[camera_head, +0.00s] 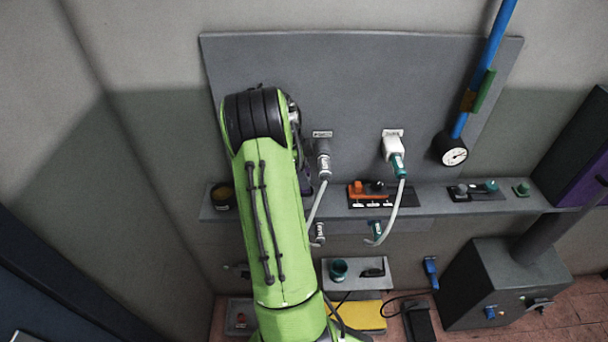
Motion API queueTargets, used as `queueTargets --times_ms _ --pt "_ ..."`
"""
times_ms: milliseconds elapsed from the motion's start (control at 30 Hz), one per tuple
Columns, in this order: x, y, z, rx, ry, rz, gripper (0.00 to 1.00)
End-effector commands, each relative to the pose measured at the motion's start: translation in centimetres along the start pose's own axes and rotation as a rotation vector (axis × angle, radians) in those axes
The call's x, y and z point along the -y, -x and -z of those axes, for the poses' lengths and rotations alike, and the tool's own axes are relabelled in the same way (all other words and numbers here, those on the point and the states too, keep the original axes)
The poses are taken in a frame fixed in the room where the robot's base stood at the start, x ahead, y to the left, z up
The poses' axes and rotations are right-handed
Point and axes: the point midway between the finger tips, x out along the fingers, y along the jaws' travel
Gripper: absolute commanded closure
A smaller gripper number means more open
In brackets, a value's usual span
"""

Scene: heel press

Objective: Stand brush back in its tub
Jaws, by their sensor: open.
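A small teal tub (338,270) stands upright on the low grey shelf (350,287), right of my green arm. A small dark item (374,269) lies beside the tub on the same shelf; it may be the brush, but it is too small to tell. A dark round pot (222,196) with a brownish rim stands at the left end of the long ledge; I cannot tell whether it is a tub or what it holds. My arm rises through the middle of the view and hides part of the ledge. My gripper is hidden behind the arm.
The long grey ledge (430,203) carries an orange-handled item (356,190) and several knobs. Pale hoses (391,212) hang from wall fittings. A blue pipe (494,45) with a gauge (451,150) is on the right. A dark machine (492,285) stands at lower right.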

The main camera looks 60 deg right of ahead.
Motion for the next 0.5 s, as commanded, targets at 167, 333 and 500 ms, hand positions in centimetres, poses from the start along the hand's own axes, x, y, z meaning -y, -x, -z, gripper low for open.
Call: queueTargets --times_ms 167,333,500 --pt "0.1 5.0 0.0 0.002 0.001 0.008 0.41" --pt "0.1 8.9 0.0 0.001 0.002 0.005 0.41" --pt "0.0 10.6 0.0 0.001 0.001 0.002 0.41"
